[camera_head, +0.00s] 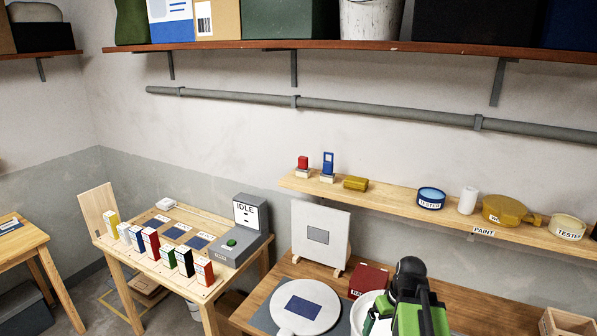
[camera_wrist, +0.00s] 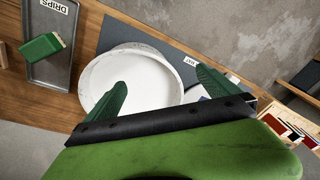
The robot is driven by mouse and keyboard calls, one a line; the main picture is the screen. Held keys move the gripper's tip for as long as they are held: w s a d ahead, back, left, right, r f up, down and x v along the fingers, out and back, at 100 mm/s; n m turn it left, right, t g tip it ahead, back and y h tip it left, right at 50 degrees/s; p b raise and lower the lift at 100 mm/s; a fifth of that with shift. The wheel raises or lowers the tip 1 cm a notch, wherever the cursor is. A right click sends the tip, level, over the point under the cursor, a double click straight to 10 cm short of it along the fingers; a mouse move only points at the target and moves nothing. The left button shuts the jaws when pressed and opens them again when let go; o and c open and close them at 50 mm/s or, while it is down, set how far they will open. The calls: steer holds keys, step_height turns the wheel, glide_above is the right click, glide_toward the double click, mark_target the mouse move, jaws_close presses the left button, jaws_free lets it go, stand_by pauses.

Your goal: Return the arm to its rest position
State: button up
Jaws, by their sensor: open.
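My arm shows in the head view at the lower middle right as a green and black link standing over the workbench (camera_head: 480,312). In the wrist view my gripper (camera_wrist: 160,78) has its two dark green fingers spread wide apart with nothing between them. In the head view the arm partly hides this white dish.
A metal tray (camera_wrist: 49,60) labelled DRIPS and a green block (camera_wrist: 42,47) lie left in the wrist view. In the head view, a white turntable (camera_head: 305,304), an upright white panel (camera_head: 320,234) and a red box (camera_head: 368,280) stand near my arm. A shelf (camera_head: 400,202) runs behind.

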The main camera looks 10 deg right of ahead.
steer(key=w+a+h, duration=0.1)
steer(key=w+a, duration=0.2)
steer(key=a, duration=1.6)
step_height(320, 180, down, 14)
steer(key=s+g+b, duration=0.1)
steer(key=s+b, duration=0.1)
steer(key=b, duration=1.1)
steer(key=shift+s+d+m+b, duration=0.2)
steer(key=shift+s+m+b, duration=0.1)
steer(key=shift+b, duration=0.05)
steer(key=shift+r, duration=0.1)
